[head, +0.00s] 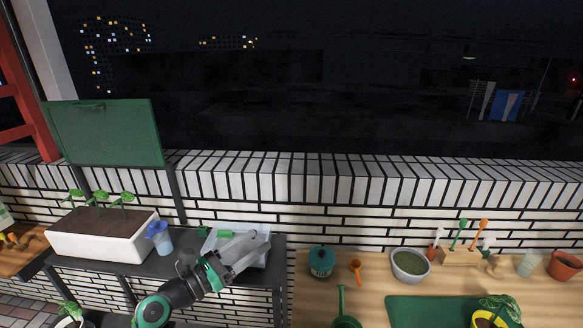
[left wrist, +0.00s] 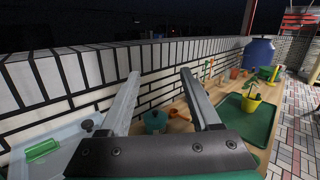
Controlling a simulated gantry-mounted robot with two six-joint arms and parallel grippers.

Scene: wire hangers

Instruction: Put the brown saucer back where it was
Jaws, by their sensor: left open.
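I cannot make out a brown saucer in either view. My left gripper (head: 256,247) is open over the clear tray (head: 213,241) on the dark shelf, with nothing seen between its fingers. In the left wrist view the two fingers (left wrist: 160,76) stand apart, pointing along the brick wall. A terracotta pot (head: 565,265) stands at the far right of the wooden bench. A yellow pot with a plant (head: 486,320) stands at the green mat. My right gripper is not in view.
A white planter with seedlings (head: 100,247) and a blue cup (head: 160,241) stand on the dark shelf (head: 192,262). The wooden bench (head: 318,296) holds a teal pot (head: 321,262), an orange scoop (head: 356,270), a grey bowl (head: 410,265), tools and a green mat (head: 430,308).

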